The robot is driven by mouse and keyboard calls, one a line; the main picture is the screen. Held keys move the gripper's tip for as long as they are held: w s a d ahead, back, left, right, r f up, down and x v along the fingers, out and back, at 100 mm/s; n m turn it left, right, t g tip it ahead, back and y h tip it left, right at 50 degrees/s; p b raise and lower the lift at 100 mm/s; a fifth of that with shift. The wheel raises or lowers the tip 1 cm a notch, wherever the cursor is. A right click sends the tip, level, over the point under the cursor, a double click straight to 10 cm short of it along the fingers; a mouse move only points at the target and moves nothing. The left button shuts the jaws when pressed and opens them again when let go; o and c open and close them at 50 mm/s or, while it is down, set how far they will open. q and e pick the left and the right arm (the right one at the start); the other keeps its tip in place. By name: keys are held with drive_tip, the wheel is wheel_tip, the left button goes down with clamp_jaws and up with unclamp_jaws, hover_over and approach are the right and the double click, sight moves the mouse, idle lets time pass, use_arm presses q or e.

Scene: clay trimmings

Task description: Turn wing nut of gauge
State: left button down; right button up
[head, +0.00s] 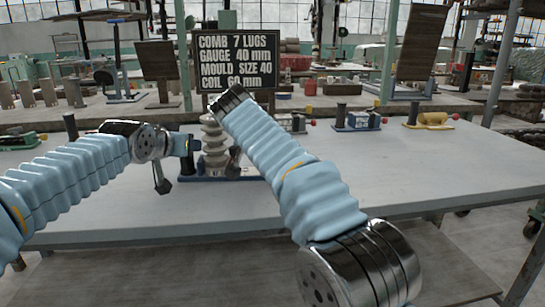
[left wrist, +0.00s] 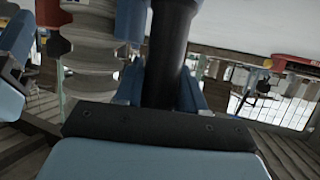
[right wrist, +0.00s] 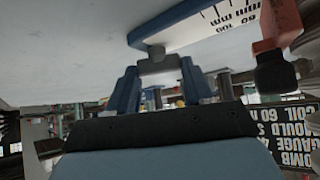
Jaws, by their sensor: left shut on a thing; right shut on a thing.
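The gauge is a blue bar with a white, black-marked scale (right wrist: 210,32) in the right wrist view. Its grey wing nut (right wrist: 158,60) sits between the blue fingers of my right gripper (right wrist: 160,82), which is shut on it. In the left wrist view my left gripper (left wrist: 160,85) is shut around an upright black post (left wrist: 168,45). A grey ribbed piece (left wrist: 88,40) stands beside that post; it also shows in the head view (head: 214,142), with a blue base (head: 210,178) at its foot. In the head view my right arm hides the right gripper.
A red part with a black knob (right wrist: 275,70) is close right of my right gripper. Other gauges (head: 357,120) and a yellow piece (head: 433,120) stand farther right. A lettered black sign (head: 237,62) stands behind. The table front (head: 120,222) is clear.

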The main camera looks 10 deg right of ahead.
drive_tip(key=shift+w+a+m+g+h, duration=0.1)
drive_tip(key=shift+m+g+h, duration=0.2)
drive_tip(key=shift+m, duration=0.3)
drive_tip(key=shift+w+a+m+g+h, duration=0.1)
drive_tip(key=shift+m+g+h, duration=0.1)
drive_tip(key=shift+m+h, duration=0.3)
drive_tip(key=shift+m, duration=0.4)
drive_tip(key=shift+s, duration=0.1)
drive_tip(key=o, duration=1.1)
drive_tip(key=shift+g, duration=0.3)
drive_tip(key=shift+c, duration=0.2)
drive_tip(key=shift+d, duration=0.1)
